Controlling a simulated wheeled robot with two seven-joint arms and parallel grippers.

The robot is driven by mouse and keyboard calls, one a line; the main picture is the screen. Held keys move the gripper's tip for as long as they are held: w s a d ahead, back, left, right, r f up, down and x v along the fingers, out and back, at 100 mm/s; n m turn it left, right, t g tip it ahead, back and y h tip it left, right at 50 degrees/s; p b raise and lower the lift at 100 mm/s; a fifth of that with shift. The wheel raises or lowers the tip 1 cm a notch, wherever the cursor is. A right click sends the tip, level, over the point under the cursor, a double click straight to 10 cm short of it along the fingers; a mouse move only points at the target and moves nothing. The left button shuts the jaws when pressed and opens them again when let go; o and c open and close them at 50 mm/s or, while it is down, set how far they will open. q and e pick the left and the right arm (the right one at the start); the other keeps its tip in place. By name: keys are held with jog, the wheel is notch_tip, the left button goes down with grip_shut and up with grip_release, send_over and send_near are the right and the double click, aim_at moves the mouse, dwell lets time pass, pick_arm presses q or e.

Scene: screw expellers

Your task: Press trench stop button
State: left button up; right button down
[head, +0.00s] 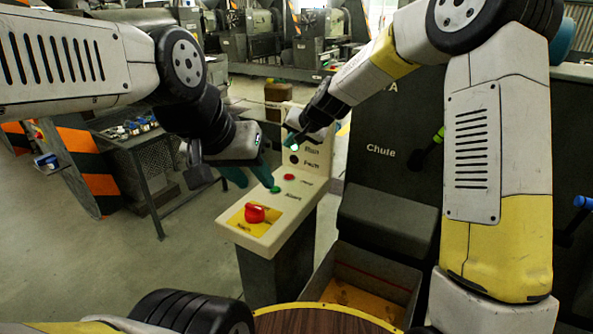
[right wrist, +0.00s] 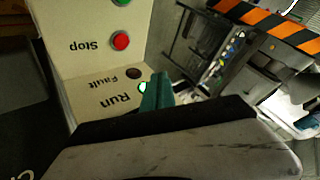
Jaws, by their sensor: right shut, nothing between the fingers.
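A pale control panel (head: 262,232) stands in the middle of the head view. Its sloping top has a red stop button (head: 289,177), a green button (head: 275,189) and a red knob (head: 255,214) on a yellow plate. In the right wrist view the red button (right wrist: 121,41) has the label Stop beside it. My right gripper (head: 291,140) is shut and empty by the panel's upright back, next to the lit Run lamp; its teal fingers show together in the wrist view (right wrist: 157,90). My left gripper (head: 249,177) has its teal fingers apart, left of the buttons.
The Run lamp (head: 294,147) glows green; the Fault lamp (head: 294,159) is dark. A dark machine marked Chute (head: 381,150) stands right of the panel, with an open bin (head: 362,273) in front. A metal bench (head: 130,138) with small parts stands at the left.

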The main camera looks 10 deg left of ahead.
aim_at(291, 177)
jog(key=shift+f, duration=4.2)
jog(key=shift+f, duration=0.1)
jog(key=shift+f, duration=0.3)
jog(key=shift+f, duration=0.5)
jog(key=shift+r, duration=0.9)
jog(key=shift+r, duration=2.5)
